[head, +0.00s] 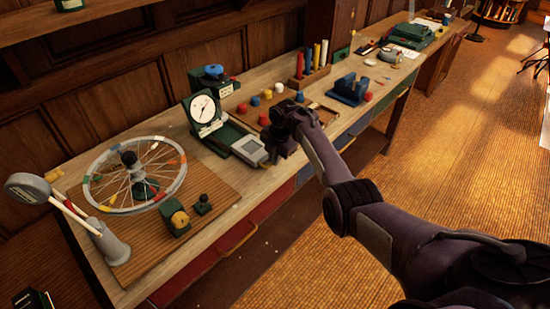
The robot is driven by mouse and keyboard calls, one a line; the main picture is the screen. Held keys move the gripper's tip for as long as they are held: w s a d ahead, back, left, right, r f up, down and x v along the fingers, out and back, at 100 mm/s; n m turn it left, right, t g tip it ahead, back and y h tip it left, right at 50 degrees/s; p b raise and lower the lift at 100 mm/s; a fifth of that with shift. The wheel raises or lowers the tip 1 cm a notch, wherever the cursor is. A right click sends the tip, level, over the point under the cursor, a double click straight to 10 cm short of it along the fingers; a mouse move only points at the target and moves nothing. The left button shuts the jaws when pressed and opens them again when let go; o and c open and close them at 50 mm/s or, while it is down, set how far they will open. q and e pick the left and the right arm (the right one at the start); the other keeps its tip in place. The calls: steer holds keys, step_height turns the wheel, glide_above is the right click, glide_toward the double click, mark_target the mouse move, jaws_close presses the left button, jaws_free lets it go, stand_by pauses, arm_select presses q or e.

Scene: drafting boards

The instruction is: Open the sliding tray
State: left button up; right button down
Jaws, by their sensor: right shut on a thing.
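A dark green device with a round white dial (203,109) stands on the bench. A sliding tray (249,149), green with a pale grey top, sticks out from its base toward the right. My right gripper (279,152) reaches over the bench front and is shut at the tray's right end. The fingers are dark and partly hidden by my wrist, so the exact grip point is unclear. My left gripper is out of view.
A spoked wheel (135,176) on a wooden board and a grey post lie to the left. Red and blue drawers (256,213) line the bench front. The floor is open.

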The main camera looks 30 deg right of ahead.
steer(key=c, duration=1.5)
jaws_free()
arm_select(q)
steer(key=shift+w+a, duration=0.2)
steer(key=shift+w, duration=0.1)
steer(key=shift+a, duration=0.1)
arm_select(e)
steer(key=r, duration=0.2)
steer(key=s+r, duration=0.1)
steer(key=r, duration=0.4)
steer(key=shift+s+d+r, duration=0.15)
steer(key=shift+d+r, duration=0.05)
steer(key=shift+r, duration=0.1)
steer(key=shift+f, duration=0.1)
